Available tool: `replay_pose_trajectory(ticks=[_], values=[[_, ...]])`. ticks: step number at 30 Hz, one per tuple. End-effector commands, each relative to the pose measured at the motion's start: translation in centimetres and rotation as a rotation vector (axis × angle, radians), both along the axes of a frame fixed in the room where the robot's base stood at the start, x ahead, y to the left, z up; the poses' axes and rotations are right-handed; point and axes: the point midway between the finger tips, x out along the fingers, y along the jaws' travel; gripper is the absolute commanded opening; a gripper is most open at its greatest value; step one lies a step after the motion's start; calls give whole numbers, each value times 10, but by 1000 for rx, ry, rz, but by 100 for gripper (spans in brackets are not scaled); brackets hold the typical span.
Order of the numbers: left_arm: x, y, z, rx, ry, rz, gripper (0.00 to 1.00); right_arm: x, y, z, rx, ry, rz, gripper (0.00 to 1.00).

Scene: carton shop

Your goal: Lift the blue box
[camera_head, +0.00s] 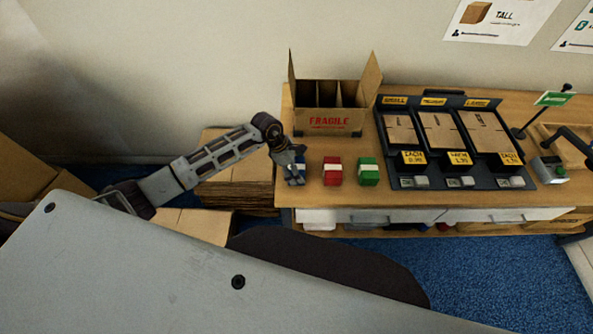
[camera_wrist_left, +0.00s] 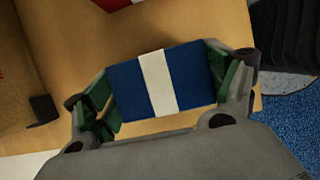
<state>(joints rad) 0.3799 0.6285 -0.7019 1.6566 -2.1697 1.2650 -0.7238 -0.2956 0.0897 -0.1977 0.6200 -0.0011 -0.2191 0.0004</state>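The blue box (camera_wrist_left: 162,82) with a white band lies between the green-padded fingers of my left gripper (camera_wrist_left: 165,88) in the left wrist view. The pads appear to press on its two ends. In the head view my left gripper (camera_head: 294,172) points down at the table's left front corner, and the blue box (camera_head: 299,181) shows partly beneath it. Whether the box touches the table cannot be told. My right gripper is not in view.
A red box (camera_head: 333,164) and a green box (camera_head: 368,164) stand in a row to the right on the wooden table (camera_head: 420,196). An open carton (camera_head: 327,122) marked FRAGILE stands behind. A black rack (camera_head: 455,170) of flat cartons is farther right.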

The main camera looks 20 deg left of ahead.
Motion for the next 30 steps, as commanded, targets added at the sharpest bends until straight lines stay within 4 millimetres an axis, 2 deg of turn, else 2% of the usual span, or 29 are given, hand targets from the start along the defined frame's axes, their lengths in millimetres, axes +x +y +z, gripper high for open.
replay_pose_trajectory(ticks=[14, 20, 30], values=[[1, 0, 8, 0, -2, 1, 59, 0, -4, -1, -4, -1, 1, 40], [1, 1, 29, 1, -3, -1, 59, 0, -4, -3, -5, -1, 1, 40], [1, 0, 78, 0, -3, -1, 59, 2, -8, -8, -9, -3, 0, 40]])
